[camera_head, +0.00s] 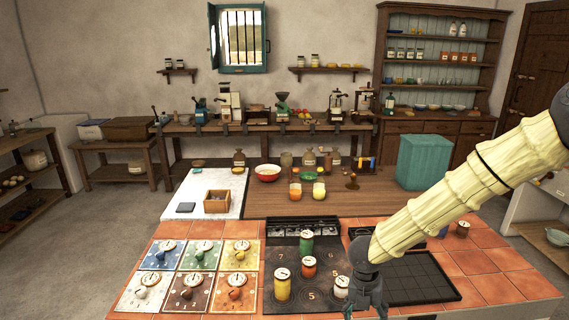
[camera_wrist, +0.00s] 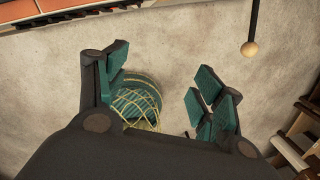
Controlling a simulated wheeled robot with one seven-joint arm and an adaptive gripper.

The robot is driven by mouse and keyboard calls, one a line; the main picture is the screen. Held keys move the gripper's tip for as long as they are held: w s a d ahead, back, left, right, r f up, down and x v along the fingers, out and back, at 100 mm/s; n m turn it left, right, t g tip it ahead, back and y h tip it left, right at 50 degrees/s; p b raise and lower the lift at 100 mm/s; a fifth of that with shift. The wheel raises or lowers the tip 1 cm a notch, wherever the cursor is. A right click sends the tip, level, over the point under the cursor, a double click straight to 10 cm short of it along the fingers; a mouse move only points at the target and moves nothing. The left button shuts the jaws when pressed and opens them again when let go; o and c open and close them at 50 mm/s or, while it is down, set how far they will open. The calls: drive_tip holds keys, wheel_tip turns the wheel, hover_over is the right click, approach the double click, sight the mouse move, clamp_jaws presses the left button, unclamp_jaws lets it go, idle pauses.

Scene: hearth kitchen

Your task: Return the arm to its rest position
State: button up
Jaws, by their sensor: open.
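My arm (camera_head: 440,205) reaches in from the right in the head view, its pale ribbed sleeve slanting down to the left. My gripper (camera_head: 366,311) hangs at its lower end, fingers down, in front of the dark cooktop and beside a white-bodied canister (camera_head: 341,288). In the wrist view my gripper (camera_wrist: 162,98) is open, with teal-padded fingers apart. Nothing is held between them. A round teal thing with yellow strands (camera_wrist: 140,100) shows beyond the fingers; its distance is hard to tell.
The tiled counter (camera_head: 490,262) lies under my arm, with a dark grid panel (camera_head: 420,278) on it. Several canisters, including a green one (camera_head: 306,242), stand on the cooktop. A teal box (camera_head: 423,162) stands behind my arm. The wrist view shows bare pale floor (camera_wrist: 200,45).

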drive_tip(key=s+d+f+n+t+h, duration=0.1)
drive_tip(key=s+d+f+n, duration=0.1)
drive_tip(key=s+f+n, duration=0.65)
drive_tip(key=s+d+f+n+t+h, duration=0.15)
drive_tip(key=s+f+n, duration=0.35)
drive_tip(key=f+n, duration=0.55)
drive_tip(key=s+a+f+n+g+y, duration=0.1)
drive_tip(key=s+f+n+y, duration=0.1)
drive_tip(key=s+n, duration=0.8)
drive_tip(key=s+a+f+n+g+y+b, duration=0.1)
drive_tip(key=s+f+n+y, duration=0.1)
drive_tip(key=s+n, duration=0.8)
drive_tip(key=shift+s+a+f+n+g, duration=0.25)
drive_tip(key=shift+a+f+n+g, duration=0.1)
drive_tip(key=shift+f+n, duration=0.15)
